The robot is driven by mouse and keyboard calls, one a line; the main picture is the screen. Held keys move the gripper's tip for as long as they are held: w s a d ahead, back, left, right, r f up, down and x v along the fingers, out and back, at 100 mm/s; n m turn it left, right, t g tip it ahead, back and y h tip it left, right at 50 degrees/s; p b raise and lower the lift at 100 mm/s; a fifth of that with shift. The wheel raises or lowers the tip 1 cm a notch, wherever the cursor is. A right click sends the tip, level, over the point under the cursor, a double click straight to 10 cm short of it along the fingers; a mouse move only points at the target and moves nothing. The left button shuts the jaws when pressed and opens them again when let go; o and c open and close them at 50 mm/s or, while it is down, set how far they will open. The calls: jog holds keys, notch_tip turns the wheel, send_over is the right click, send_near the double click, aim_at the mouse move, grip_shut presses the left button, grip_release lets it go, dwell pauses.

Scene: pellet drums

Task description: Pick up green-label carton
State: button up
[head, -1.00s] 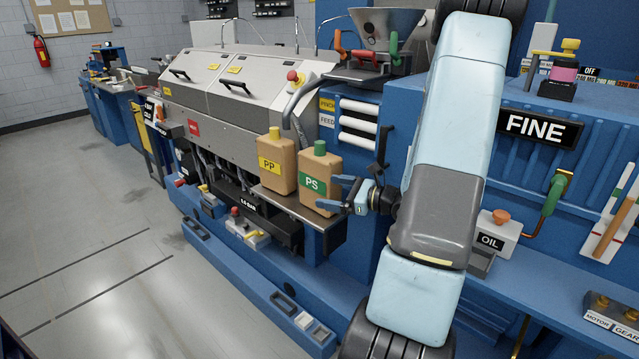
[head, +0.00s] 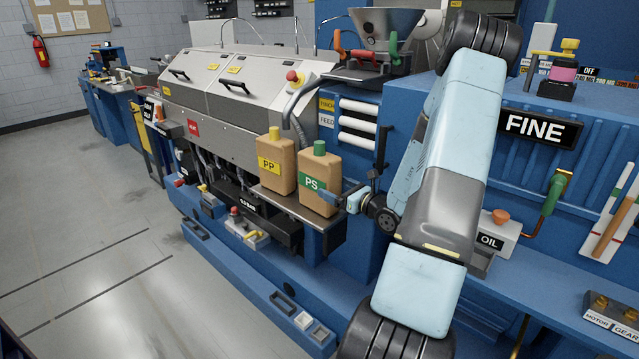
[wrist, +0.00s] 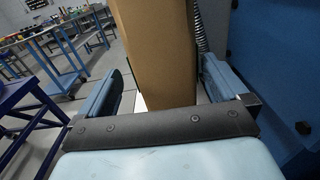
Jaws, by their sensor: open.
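The green-label carton (head: 319,183) is a brown upright box with a green cap and a green label reading PS. It stands on a small shelf (head: 283,206) beside a yellow-label carton (head: 274,163) marked PP. My gripper (head: 340,200) is at the carton's right side in the head view, with part of the fingers hidden. In the wrist view the brown carton (wrist: 160,50) fills the middle, between the two open fingers of my gripper (wrist: 165,90). Gaps show on both sides, so the jaws are not closed on it. The wrist view does not show its label.
A blue machine with a grey hooded section (head: 240,85) stands behind the shelf. A curved grey hose (head: 293,115) hangs just behind the cartons. A white OIL box (head: 490,236) is right of my arm. Open floor (head: 90,260) lies at the left.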

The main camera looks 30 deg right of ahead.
aim_at(335, 163)
jog(key=shift+d+x, duration=0.15)
jog(key=shift+x, duration=1.3)
jog(key=shift+d+x, duration=0.15)
jog(key=shift+x, duration=1.3)
jog(key=shift+w+f, duration=0.1)
jog(key=shift+f, duration=0.05)
jog(key=shift+c, duration=0.5)
jog(key=c, duration=1.3)
jog(key=shift+c, duration=0.4)
jog(key=shift+r, duration=0.7)
jog(key=s+r, duration=0.1)
jog(key=r, duration=0.1)
jog(key=s+r, duration=0.2)
jog(key=r, duration=0.1)
jog(key=s+r, duration=0.2)
jog(key=r, duration=0.1)
jog(key=shift+s+d, duration=0.1)
jog(key=shift+d, duration=0.05)
jog(key=s+r, duration=0.1)
jog(key=s, duration=0.2)
jog(key=s+r, duration=0.1)
jog(key=s, duration=0.2)
jog(key=s+r, duration=0.1)
jog(key=s, duration=0.1)
jog(key=shift+s+d+r, duration=0.3)
jog(key=shift+s+r, duration=0.05)
jog(key=shift+s, duration=0.05)
